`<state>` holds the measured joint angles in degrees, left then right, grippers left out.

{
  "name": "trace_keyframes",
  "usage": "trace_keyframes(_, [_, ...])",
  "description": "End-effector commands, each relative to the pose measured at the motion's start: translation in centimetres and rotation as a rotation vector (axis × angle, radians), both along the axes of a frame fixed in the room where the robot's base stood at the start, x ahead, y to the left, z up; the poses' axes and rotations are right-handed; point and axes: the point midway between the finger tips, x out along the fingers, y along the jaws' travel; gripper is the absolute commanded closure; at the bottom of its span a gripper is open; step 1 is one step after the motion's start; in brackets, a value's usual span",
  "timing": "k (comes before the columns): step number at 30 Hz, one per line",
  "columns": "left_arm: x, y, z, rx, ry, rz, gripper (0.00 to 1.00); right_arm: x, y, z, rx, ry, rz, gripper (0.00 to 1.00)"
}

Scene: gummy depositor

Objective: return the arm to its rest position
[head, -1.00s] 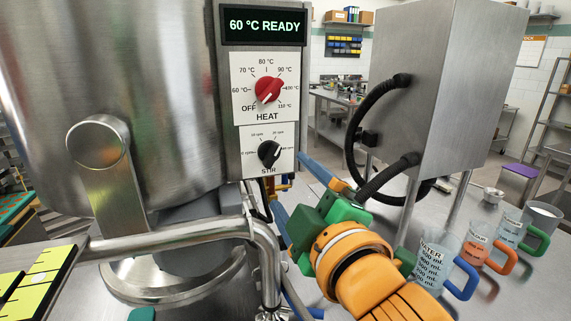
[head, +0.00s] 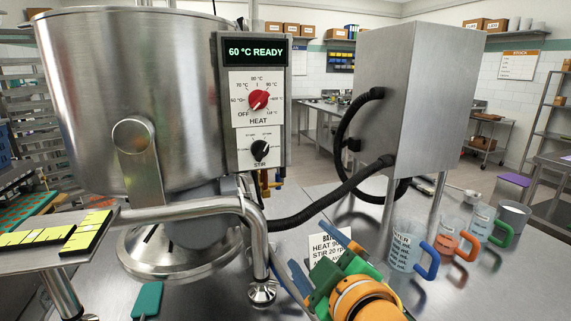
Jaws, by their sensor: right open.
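My right gripper (head: 319,256) is at the lower middle of the head view, with an orange wrist, a green body and blue fingers. Its fingers are spread apart and nothing shows between them. It is over the steel table, in front of a printed card (head: 326,246) that it partly covers. It is apart from the steel kettle (head: 90,110) and its control panel (head: 229,100). My left gripper is not in view.
The panel reads "60 °C READY" above a red heat knob (head: 259,100) and a black stir knob (head: 260,150). Steel pipes and a black hose (head: 320,205) are near my right gripper. Measuring jugs (head: 403,262) stand to its right. A teal object (head: 147,299) is at lower left.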

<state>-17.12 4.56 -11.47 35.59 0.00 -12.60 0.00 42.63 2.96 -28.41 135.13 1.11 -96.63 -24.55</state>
Motion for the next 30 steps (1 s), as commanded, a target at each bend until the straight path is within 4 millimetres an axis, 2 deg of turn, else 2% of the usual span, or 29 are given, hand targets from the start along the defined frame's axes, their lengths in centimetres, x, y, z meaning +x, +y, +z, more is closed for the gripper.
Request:
trace_keyframes(5, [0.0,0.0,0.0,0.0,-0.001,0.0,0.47,-0.6,-2.0,-7.5,0.107,0.214,-0.075,0.12])
trace_keyframes(8, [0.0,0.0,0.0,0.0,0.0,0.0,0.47,-1.8,-3.4,-12.4,0.173,0.355,-0.14,0.12])
trace_keyframes(11, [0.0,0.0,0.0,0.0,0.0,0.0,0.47,-4.1,-5.1,-17.8,0.236,0.509,-0.224,0.12])
trace_keyframes(15, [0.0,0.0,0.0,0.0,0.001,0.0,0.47,-8.9,-7.6,-24.7,0.304,0.719,-0.366,0.12])
trace_keyframes(18, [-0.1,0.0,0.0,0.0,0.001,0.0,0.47,-12.8,-9.2,-28.5,0.334,0.847,-0.468,0.12])
trace_keyframes(21, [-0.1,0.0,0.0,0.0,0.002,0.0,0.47,-16.8,-10.6,-31.4,0.349,0.956,-0.563,0.12])
trace_keyframes(25, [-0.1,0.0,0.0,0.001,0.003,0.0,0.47,-22.1,-12.4,-34.1,0.35,1.08,-0.685,0.12])
trace_keyframes(26, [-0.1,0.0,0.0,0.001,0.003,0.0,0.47,-22.6,-12.6,-34.9,0.349,1.096,-0.702,0.12])
trace_keyframes(30, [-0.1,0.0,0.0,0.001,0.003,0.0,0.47,-21.7,-12.3,-39.8,0.337,1.12,-0.699,0.12])
